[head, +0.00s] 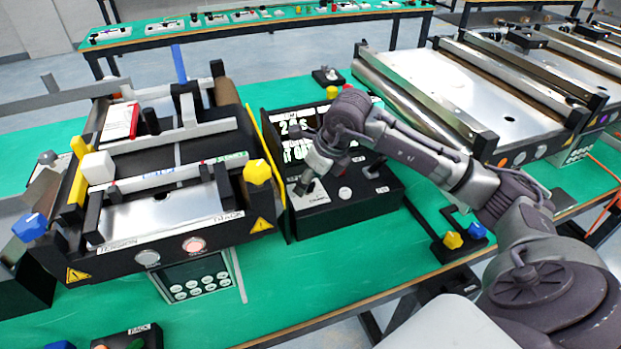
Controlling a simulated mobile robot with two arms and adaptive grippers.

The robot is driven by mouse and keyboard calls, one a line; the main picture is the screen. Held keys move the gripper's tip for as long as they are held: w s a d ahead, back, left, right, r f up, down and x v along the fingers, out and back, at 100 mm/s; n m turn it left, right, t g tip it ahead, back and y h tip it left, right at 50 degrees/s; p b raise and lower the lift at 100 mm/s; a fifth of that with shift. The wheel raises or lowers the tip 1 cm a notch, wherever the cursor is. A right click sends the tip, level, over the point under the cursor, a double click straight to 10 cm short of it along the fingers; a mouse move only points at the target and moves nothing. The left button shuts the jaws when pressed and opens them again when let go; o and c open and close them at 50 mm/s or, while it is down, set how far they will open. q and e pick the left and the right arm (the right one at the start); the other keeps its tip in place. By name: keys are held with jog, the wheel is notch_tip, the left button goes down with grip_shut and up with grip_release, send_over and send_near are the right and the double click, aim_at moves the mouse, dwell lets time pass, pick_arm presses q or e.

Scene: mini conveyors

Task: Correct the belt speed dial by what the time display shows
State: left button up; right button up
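The black control box (365,205) stands beside the left mini conveyor. Its time display (290,127) is lit with large characters that seem to start with "2" and end in "S", with a second line below. My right arm covers part of both lines. My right gripper (304,187) points down at a light labelled plate (312,200) on the left of the box. A dial there is hidden or too small to make out under the fingertips. I cannot tell whether the fingers touch or grip it. My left gripper is not in view.
The left conveyor (160,228) has a yellow knob (257,172), a blue knob (30,227) and a red-and-white box (120,121) on it. A metal conveyor (440,75) stands at the right. Yellow and blue knobs (453,240) sit near the green table's front edge.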

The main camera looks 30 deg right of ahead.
jog(key=shift+r, duration=0.1)
jog(key=v, duration=1.1)
jog(key=shift+r, duration=0.4)
jog(key=shift+s, duration=0.1)
